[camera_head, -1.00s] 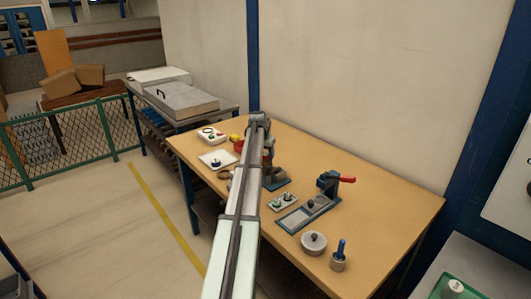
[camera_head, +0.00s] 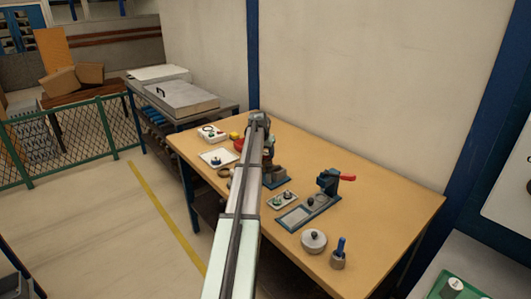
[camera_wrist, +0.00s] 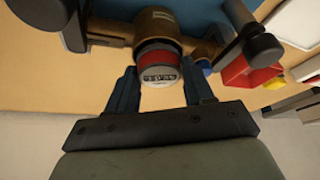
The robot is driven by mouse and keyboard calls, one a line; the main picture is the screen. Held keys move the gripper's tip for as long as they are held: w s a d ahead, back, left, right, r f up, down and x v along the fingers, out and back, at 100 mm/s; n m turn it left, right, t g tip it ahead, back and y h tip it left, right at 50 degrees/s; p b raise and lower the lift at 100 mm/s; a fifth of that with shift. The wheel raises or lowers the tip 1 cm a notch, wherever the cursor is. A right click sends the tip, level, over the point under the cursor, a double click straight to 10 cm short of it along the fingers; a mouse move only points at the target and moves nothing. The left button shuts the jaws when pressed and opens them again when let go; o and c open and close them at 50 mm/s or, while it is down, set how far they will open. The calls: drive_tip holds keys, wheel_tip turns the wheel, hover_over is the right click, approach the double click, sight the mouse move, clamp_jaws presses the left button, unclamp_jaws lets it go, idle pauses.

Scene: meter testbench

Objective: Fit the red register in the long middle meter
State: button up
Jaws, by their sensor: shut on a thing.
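The red register (camera_wrist: 158,58) shows in the wrist view, with a red band and a pale face with dark digits. My gripper (camera_wrist: 159,72) has its two blue fingers on either side of it and is shut on it. The register is up against the brass body of a meter (camera_wrist: 155,24); I cannot tell whether it is fully seated. In the head view my arm hides most of this meter, the register and the fingers. A blue base (camera_head: 277,181) shows just right of the arm.
A red container (camera_wrist: 247,70) and a yellow item stand right of the meter in the wrist view. On the bench are a press with a red handle (camera_head: 347,178), a small plate (camera_head: 283,199), a round lidded pot (camera_head: 313,241) and a blue-handled tool (camera_head: 340,248).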

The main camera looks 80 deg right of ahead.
drive_tip(key=shift+a+f, duration=0.15)
drive_tip(key=shift+f, duration=0.35)
idle(0.3)
drive_tip(key=o, duration=0.8)
drive_tip(key=shift+f, duration=0.1)
drive_tip(key=shift+r, duration=0.2)
drive_tip(key=shift+r, duration=3.5)
